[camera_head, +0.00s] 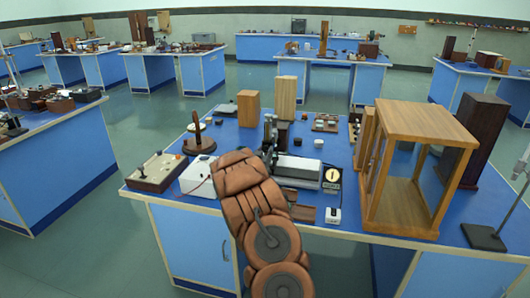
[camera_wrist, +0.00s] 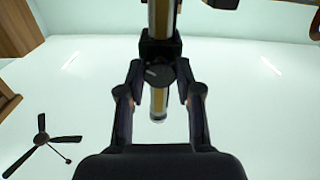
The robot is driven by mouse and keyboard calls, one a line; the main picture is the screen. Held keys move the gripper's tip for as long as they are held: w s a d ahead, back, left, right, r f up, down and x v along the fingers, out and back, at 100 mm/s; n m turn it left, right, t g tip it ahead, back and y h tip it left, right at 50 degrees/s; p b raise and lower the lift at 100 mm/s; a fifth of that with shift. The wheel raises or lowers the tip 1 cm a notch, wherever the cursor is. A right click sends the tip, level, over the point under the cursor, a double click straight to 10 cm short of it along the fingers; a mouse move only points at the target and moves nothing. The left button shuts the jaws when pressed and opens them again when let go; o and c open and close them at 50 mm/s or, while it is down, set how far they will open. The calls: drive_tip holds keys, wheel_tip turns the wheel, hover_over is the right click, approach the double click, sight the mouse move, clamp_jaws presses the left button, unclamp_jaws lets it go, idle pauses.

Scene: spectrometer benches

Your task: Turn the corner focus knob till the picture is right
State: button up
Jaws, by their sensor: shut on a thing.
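In the wrist view a dark round knob (camera_wrist: 158,75) with a pale mark on its face sits between the fingertips of my gripper (camera_wrist: 159,84). The fingers are shut on it from left and right. A black block (camera_wrist: 156,47) is just above the knob, on a brass and silver tube (camera_wrist: 158,102) that runs up and down behind it. In the head view my brown arm reaches over the near bench to a dark upright instrument (camera_head: 268,132). The knob cannot be made out there. No picture to be focused is seen.
On the blue bench (camera_head: 222,143), a glass-sided wooden case (camera_head: 425,118) stands to the right. A pale wooden block (camera_head: 285,97) is behind the instrument. Another bench (camera_head: 50,160) stands left across an aisle.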

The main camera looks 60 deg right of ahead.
clamp_jaws()
drive_tip(key=shift+f, duration=0.1)
drive_tip(key=shift+f+b, duration=0.1)
drive_tip(key=shift+b, duration=0.5)
drive_tip(key=shift+f+m+b, duration=0.1)
drive_tip(key=shift+m+b, duration=0.2)
drive_tip(key=shift+b, duration=0.3)
drive_tip(key=m+b, duration=0.3)
drive_tip(key=b, duration=0.3)
drive_tip(key=shift+r+m+b, duration=0.25)
drive_tip(key=shift+m+b, duration=0.45)
drive_tip(key=shift+b, duration=0.1)
drive_tip(key=o, duration=0.8)
unclamp_jaws()
